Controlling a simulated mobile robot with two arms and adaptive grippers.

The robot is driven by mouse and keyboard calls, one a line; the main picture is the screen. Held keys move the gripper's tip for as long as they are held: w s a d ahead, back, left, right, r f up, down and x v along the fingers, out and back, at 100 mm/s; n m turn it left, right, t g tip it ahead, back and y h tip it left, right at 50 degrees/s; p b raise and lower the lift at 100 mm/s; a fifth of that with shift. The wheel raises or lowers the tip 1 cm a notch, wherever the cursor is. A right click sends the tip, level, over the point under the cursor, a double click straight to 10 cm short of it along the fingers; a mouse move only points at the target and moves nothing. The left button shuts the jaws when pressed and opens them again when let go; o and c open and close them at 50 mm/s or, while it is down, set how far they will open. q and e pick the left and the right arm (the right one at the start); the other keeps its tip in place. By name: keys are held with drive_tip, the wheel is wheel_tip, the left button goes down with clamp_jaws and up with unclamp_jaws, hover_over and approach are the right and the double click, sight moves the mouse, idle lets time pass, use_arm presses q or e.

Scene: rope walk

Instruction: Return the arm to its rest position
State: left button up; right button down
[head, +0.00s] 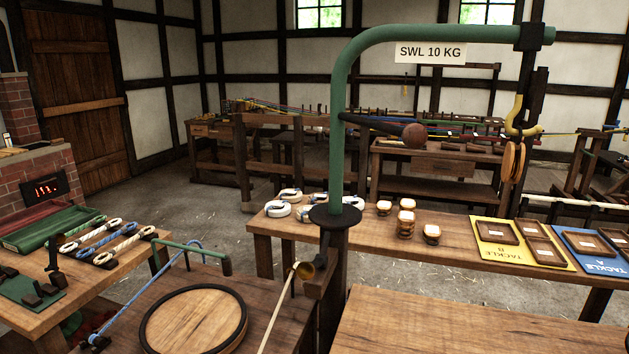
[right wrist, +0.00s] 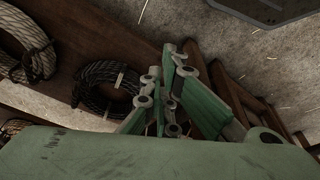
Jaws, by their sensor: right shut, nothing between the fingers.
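My right gripper (right wrist: 170,78) shows in the right wrist view, its green fingers closed together with nothing between them. Behind it is a dark wooden surface with coils of rope. A dark rope coil (right wrist: 104,86) lies just left of the fingers, apart from them as far as I can tell. Neither of my grippers shows in the head view, and my left gripper is in no view.
A green crane post (head: 340,130) with a yellow hook (head: 519,118) rises beside a long bench (head: 455,228). The bench bears yellow and blue tackle mats. A round wooden board (head: 193,322) lies in front. A brick forge (head: 40,165) stands left. Floor shows between the benches.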

drive_tip(key=s+d+f+g, duration=0.1)
drive_tip(key=s+f, duration=0.3)
drive_tip(key=f, duration=0.4)
drive_tip(key=s+f, duration=0.4)
drive_tip(key=f, duration=0.4)
drive_tip(key=s+d+f+p, duration=0.1)
drive_tip(key=s+d+f, duration=0.1)
drive_tip(key=s+f, duration=0.5)
drive_tip(key=s, duration=0.4)
drive_tip(key=shift+s+d+f+g, duration=0.2)
drive_tip(key=shift+s+f+g, duration=0.1)
drive_tip(key=shift+s+g, duration=0.1)
